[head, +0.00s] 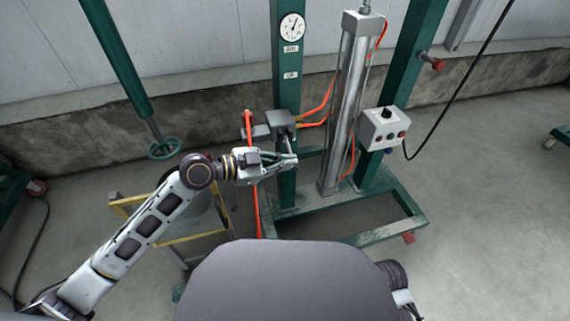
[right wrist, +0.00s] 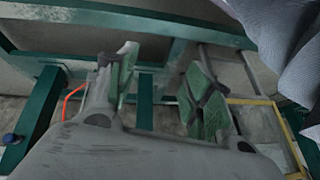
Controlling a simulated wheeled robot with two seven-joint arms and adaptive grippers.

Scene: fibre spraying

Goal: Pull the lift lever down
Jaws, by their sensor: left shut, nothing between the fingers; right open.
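The dark grey valve block (head: 281,123) of the lift is mounted on the green post in the head view, with orange hoses running from it. My left gripper (head: 293,161) is shut and empty, just below the valve block and in front of the post. I cannot tell whether it touches anything. My right gripper (right wrist: 160,95) is open in the right wrist view, its green-padded fingers wide apart with nothing between them.
The green lift frame (head: 378,238) stands on the floor with a silver cylinder (head: 347,105) and a round gauge (head: 292,27). A grey control box (head: 384,129) is on the right post. A yellow-framed stand (head: 190,238) is near my left arm.

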